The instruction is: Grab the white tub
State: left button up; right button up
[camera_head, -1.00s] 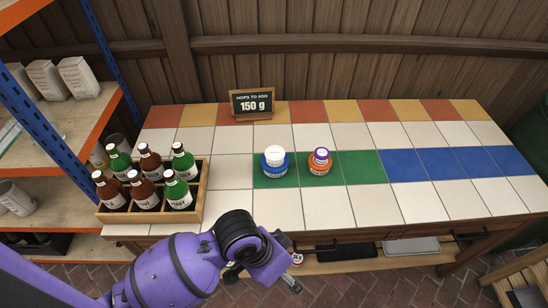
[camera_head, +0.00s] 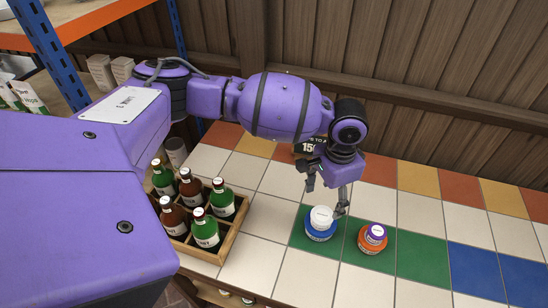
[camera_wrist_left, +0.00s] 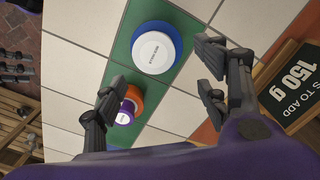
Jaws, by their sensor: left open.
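The white tub (camera_head: 321,217) sits on top of a blue tub (camera_head: 319,233) on the green tiles of the table. In the left wrist view the white tub (camera_wrist_left: 153,52) shows its round lid from above, with the blue tub (camera_wrist_left: 178,42) around its edge. My left gripper (camera_head: 327,193) is open and empty, above and just behind the tubs. In the left wrist view its two fingers (camera_wrist_left: 158,98) are spread wide, and the white tub lies beyond them. I cannot tell whether a finger touches anything. My right gripper is not in view.
An orange tub (camera_head: 371,242) with a small purple-topped tub (camera_head: 376,231) on it stands close right of the stack. A wooden crate of bottles (camera_head: 233,236) stands at the left. The sign (camera_head: 303,147) is partly hidden behind my arm. Tiles at the right are clear.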

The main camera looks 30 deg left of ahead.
aim_at(324, 216)
pick_arm(q)
jog(key=f, duration=0.1)
jog(key=s+f, duration=0.1)
jog(key=f, duration=0.1)
jog(key=shift+s+d, duration=0.1)
jog(key=shift+s, duration=0.05)
notch_tip(324, 216, down, 4)
jog(key=shift+r, duration=0.1)
jog(key=shift+s+f, duration=0.1)
jog(key=shift+f, duration=0.2)
jog(key=shift+c, duration=1.6)
jog(key=shift+d+r, duration=0.1)
jog(key=c, duration=0.6)
jog(key=shift+c, duration=1)
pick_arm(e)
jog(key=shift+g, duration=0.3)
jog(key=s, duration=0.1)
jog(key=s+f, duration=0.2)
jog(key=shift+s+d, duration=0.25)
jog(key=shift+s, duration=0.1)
